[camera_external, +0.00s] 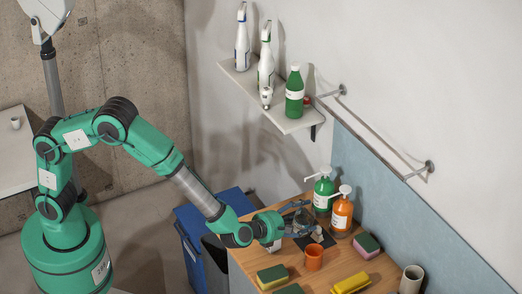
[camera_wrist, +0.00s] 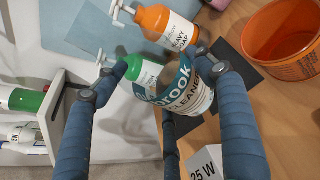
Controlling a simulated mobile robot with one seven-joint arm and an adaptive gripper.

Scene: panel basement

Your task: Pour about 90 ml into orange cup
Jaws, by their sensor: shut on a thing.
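The orange cup (camera_external: 314,258) stands upright on the wooden counter (camera_external: 249,262), just in front of my gripper (camera_external: 296,219). In the wrist view the orange cup (camera_wrist: 283,45) is at the upper right, and its open mouth shows. My gripper (camera_wrist: 170,77) is shut on a clear container (camera_wrist: 188,92) with a label reading "brook" and "CLEAN". The container is left of the cup in the wrist view and apart from it. Its contents and exact tilt are hard to tell. No stream shows at the cup.
Green (camera_external: 324,188) and orange (camera_external: 341,212) pump bottles stand close behind my gripper. A "25 W" box (camera_wrist: 205,163) and a dark mat (camera_external: 325,241) are near. Sponges (camera_external: 272,277) lie in front; a beige cup (camera_external: 411,280) stands right. A shelf (camera_external: 290,123) holds bottles above.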

